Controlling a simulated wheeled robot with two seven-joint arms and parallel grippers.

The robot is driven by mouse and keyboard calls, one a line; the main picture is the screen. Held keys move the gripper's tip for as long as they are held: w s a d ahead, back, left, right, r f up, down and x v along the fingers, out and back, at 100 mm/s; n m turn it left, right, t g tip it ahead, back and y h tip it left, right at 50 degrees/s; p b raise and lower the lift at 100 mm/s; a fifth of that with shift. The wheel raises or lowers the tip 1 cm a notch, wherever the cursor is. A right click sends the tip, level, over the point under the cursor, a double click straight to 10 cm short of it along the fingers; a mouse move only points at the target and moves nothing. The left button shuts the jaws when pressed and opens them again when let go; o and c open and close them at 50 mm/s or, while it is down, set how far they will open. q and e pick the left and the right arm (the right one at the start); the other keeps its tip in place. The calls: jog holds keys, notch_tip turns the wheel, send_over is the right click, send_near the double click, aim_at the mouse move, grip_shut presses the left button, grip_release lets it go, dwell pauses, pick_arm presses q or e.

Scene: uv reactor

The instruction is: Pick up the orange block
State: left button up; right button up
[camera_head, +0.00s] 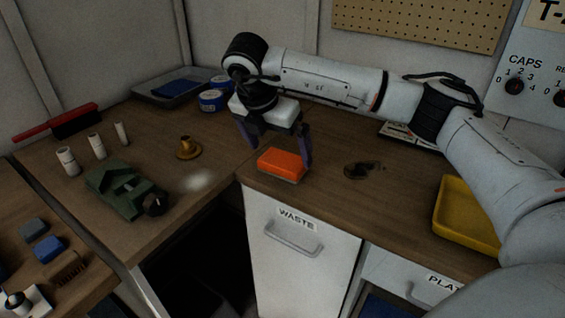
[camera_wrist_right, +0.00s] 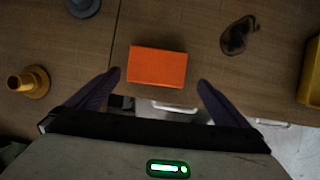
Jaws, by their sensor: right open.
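The orange block (camera_head: 282,164) lies on the wooden bench top close to its front edge, above the cabinet marked WASTE. It also shows in the right wrist view (camera_wrist_right: 157,67), ahead of the fingertips and roughly centred between them. My right gripper (camera_head: 278,145) points down over the block, with its dark fingers spread to either side in the head view. In the right wrist view the right gripper (camera_wrist_right: 158,77) is open with nothing between its fingers. My left gripper is not in view.
A yellow tray (camera_head: 440,222) stands to the right. A dark round item (camera_head: 360,170) lies right of the block, and a brass fitting (camera_head: 187,148) stands to its left. A green vise (camera_head: 122,190) and several white cylinders are further left. Bare bench surrounds the block.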

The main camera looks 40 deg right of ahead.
aim_at(282, 160)
jog(key=shift+w+p+x, duration=0.15)
jog(key=shift+p+x, duration=0.2)
jog(key=shift+x, duration=1.15)
jog(key=shift+w+p+x, duration=0.15)
jog(key=shift+p+x, duration=0.15)
jog(key=shift+x, duration=1.15)
jog(key=shift+r, duration=0.1)
jog(key=c, duration=1)
notch_tip(282, 160, up, 10)
jog(key=b, duration=0.1)
jog(key=shift+o, duration=1.2)
jog(key=shift+c, duration=0.3)
